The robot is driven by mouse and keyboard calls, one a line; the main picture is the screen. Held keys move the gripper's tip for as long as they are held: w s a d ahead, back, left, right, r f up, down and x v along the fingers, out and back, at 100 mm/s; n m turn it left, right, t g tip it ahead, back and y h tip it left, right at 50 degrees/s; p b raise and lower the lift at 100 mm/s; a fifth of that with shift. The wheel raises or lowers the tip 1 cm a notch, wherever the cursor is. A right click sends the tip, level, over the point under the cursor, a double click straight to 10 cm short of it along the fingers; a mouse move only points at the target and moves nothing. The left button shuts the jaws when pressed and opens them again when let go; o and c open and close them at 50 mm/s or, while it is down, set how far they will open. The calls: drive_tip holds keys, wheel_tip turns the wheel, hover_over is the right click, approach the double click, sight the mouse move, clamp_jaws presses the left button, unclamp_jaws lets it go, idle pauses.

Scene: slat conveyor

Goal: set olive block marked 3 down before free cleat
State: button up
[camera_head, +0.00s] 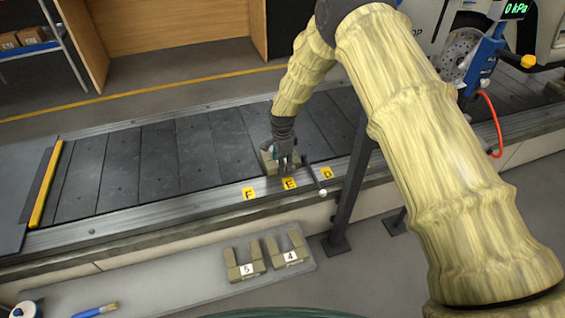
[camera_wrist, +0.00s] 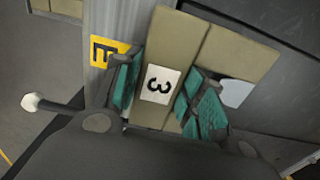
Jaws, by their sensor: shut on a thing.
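The olive block marked 3 (camera_wrist: 158,84) is between the teal finger pads of my gripper (camera_wrist: 165,95) in the wrist view. Its white label faces the camera, and part of the block extends to the upper right. In the head view my gripper (camera_head: 286,163) is over the near side of the slat conveyor (camera_head: 180,150), close to the yellow E tag (camera_head: 290,184). The block (camera_head: 267,161) shows partly there behind the fingers. I cannot tell whether it touches the slats. A dark rod with a white knob (camera_head: 322,192) lies between the E and D tags. I cannot clearly make out a cleat.
Yellow tags F (camera_head: 249,194) and D (camera_head: 327,173) sit on the near rail. Olive blocks marked 5 (camera_head: 244,265) and 4 (camera_head: 287,247) rest on a grey ledge (camera_head: 180,290) in front. A yellow bar (camera_head: 46,186) crosses the conveyor's left end. The slats left of my gripper are bare.

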drive_tip(key=shift+f, duration=0.5)
idle(0.5)
drive_tip(key=o, duration=1.4)
drive_tip(key=shift+r, duration=0.1)
wheel_tip(320, 180, up, 12)
drive_tip(key=shift+f, duration=0.1)
